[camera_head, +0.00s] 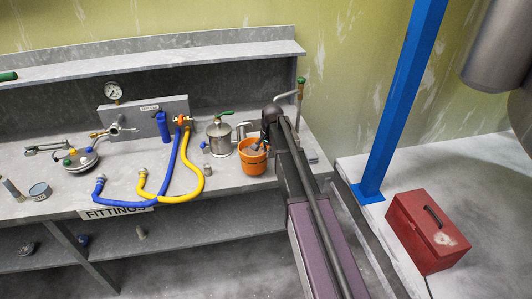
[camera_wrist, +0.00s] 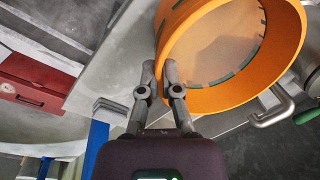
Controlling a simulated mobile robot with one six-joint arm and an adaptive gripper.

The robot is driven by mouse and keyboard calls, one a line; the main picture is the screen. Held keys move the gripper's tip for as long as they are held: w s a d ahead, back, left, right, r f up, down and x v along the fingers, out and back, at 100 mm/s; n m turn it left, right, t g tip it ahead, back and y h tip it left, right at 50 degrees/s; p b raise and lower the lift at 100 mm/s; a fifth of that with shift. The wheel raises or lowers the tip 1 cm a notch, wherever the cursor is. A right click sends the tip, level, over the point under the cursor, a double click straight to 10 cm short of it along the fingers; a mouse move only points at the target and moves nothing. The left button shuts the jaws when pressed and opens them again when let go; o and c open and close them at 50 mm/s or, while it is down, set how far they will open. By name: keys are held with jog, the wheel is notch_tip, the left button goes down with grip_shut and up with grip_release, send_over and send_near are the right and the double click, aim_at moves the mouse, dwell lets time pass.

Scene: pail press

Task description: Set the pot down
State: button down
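The pot, an orange pail (camera_head: 253,161), is at the right part of the grey bench in the head view, roughly upright. My gripper (camera_head: 262,143) is at its right rim. In the wrist view the pot (camera_wrist: 245,97) fills the top right, its open mouth and pale inside showing. My gripper's two fingers (camera_wrist: 159,70) are close together at the pot's near rim, with the rim wall seeming to run between their tips. I cannot tell whether the pot's base touches the bench; its underside is hidden.
A metal can with a green handle (camera_head: 219,138) stands just left of the pot. Yellow (camera_head: 190,184) and blue (camera_head: 165,186) hoses lie further left. A blue post (camera_head: 400,100) and red toolbox (camera_head: 428,232) are at the right. The front bench edge bears a FITTINGS label (camera_head: 115,211).

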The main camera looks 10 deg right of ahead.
jog(key=shift+f+b, duration=1.1)
jog(key=shift+f, duration=0.05)
jog(key=shift+c, duration=2)
grip_release()
jog(key=shift+r, duration=0.2)
notch_tip(320, 180, up, 8)
jog(key=p, duration=0.8)
jog(key=shift+f, duration=0.1)
jog(key=s+a+f+n+b, duration=0.1)
jog(key=s+n, duration=0.3)
jog(key=s, duration=1)
jog(key=s+a+f+n+g+h+b, duration=0.1)
jog(key=s+f+n+b, duration=0.1)
jog(key=s, duration=1.2)
jog(key=f+n, duration=0.1)
jog(key=n, duration=0.1)
jog(key=shift+s+n+b, duration=0.3)
jog(key=shift+s+b, duration=0.1)
